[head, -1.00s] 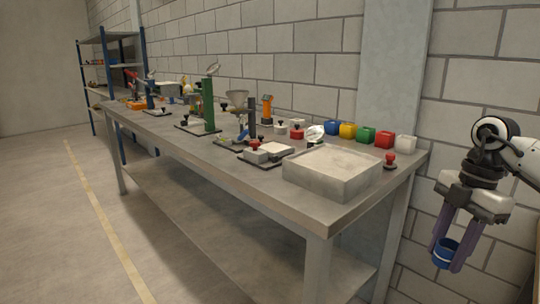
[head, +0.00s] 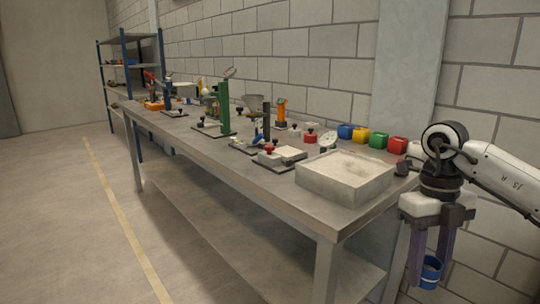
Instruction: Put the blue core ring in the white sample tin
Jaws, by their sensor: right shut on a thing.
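My right gripper (head: 430,274), pointing down at the right of the head view, is shut on the blue core ring (head: 431,271). The ring sits between the low ends of its two purple fingers. Ring and gripper show to the right of the workbench's end, apart from it. A white box, which looks like the white sample tin (head: 414,148), stands at the right end of a row of coloured tins on the bench. My right arm hides most of it. My left gripper is not in view.
The workbench (head: 270,205) runs away to the left. A sand tray (head: 342,192) sits at its near end. Blue (head: 345,131), yellow (head: 360,135), green (head: 378,140) and red (head: 397,145) tins stand along the back. Several instruments crowd the far part.

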